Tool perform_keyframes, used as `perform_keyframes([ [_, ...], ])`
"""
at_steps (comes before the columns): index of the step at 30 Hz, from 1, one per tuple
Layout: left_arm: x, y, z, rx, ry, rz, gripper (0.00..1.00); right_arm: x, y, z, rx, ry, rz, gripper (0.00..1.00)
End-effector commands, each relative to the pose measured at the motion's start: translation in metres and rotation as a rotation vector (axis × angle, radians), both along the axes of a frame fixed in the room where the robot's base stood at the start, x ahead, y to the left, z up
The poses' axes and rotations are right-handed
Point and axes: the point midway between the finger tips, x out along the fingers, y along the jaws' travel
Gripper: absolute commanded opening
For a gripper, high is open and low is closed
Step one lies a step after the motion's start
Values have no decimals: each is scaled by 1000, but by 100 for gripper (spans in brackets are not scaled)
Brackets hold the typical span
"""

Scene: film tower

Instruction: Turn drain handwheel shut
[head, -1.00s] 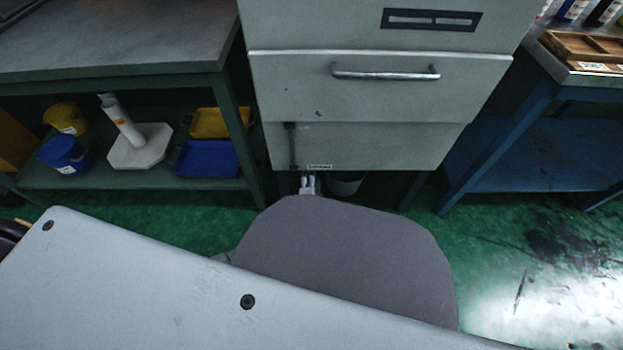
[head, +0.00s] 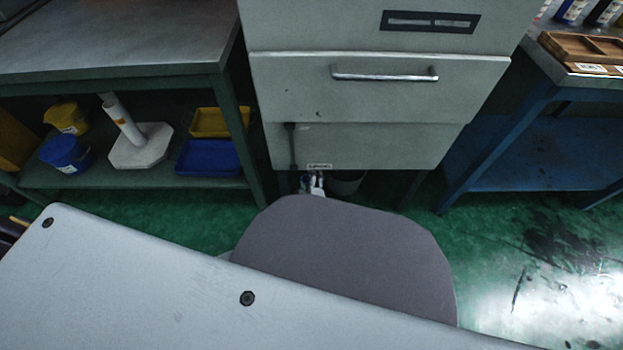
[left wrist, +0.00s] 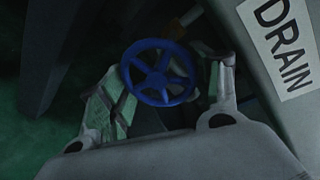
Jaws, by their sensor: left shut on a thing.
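The blue spoked drain handwheel (left wrist: 145,83) shows in the left wrist view, below and left of a white label reading DRAIN (left wrist: 283,40). My left gripper (left wrist: 166,70) has one finger on each side of the wheel and is shut on it. The exact contact at the rim is dark and hard to see. In the head view, small pale parts that look like my left gripper (head: 315,183) show under the grey cabinet (head: 390,145). The handwheel is hidden there. My right gripper is in neither view.
A dark bucket (head: 347,183) stands under the cabinet, close to the pale parts. A green bench (head: 120,75) with bins stands at left. A blue table (head: 545,100) with a wooden tray (head: 585,47) stands at right. Green floor is clear at lower right.

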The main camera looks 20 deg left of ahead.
Motion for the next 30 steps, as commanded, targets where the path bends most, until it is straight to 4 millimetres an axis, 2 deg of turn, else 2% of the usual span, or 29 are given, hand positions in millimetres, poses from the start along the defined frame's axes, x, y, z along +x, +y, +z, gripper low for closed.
perform_keyframes([
  [1, 6, 2, 7, 40, -2, 3, 40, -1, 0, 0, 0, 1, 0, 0],
  [15, 5, 1, 3, 387, 100, 0, 40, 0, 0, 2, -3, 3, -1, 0],
  [21, 5, 0, 2, 469, 125, -3, 40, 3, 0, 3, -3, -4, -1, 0],
  [30, 5, -2, 2, 504, 134, -5, 40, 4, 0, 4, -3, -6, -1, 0],
])
